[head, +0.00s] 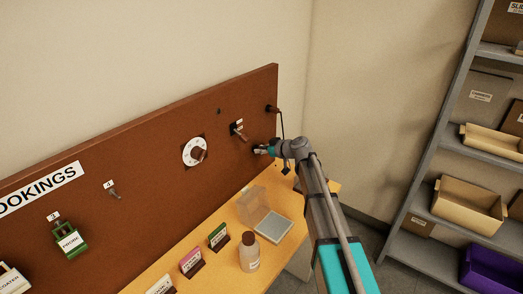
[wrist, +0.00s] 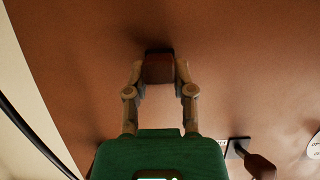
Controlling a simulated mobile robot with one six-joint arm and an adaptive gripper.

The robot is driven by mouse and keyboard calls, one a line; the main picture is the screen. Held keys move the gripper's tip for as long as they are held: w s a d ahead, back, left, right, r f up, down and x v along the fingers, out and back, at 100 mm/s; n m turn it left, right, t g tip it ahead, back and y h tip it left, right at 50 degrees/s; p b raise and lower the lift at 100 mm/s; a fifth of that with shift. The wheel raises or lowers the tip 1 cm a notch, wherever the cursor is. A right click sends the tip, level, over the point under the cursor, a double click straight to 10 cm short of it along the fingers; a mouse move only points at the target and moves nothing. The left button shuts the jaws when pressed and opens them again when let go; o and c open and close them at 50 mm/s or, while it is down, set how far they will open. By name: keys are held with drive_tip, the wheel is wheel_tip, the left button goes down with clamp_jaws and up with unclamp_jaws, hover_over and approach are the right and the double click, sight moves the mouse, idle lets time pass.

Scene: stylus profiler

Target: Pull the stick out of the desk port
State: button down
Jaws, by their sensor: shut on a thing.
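In the wrist view, a small reddish-brown block (wrist: 159,69), which looks like the stick, sits between my fingertips. Its far end meets a dark patch at the brown board (wrist: 95,60), which looks like the port; I cannot tell how deep it sits. My gripper (wrist: 160,78) is shut on the block, one finger on each side. In the head view, my gripper (head: 265,150) reaches the right end of the upright brown board (head: 140,150), below a brown-handled switch (head: 239,131). The stick and its port are mostly hidden there by my gripper.
A white dial (head: 195,151) is left of the switch. A dark cable (head: 283,125) hangs from a peg close to my wrist. Below, the wooden desk (head: 215,268) holds a bottle (head: 249,253), a clear box and small cards. Grey shelves (head: 440,150) stand at right.

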drive_tip(key=shift+s+d, duration=0.4)
drive_tip(key=shift+d, duration=0.2)
idle(0.8)
drive_tip(key=shift+s+d, duration=0.4)
drive_tip(key=shift+d, duration=0.25)
drive_tip(key=shift+s+d, duration=0.4)
drive_tip(key=shift+d, duration=0.25)
drive_tip(key=shift+d+r, duration=0.1)
drive_tip(key=p+v, duration=0.1)
drive_tip(key=v, duration=0.1)
drive_tip(key=p+v, duration=0.2)
drive_tip(key=v, duration=0.1)
drive_tip(key=shift+s+r, duration=0.1)
drive_tip(key=shift+r, duration=0.4)
idle(0.8)
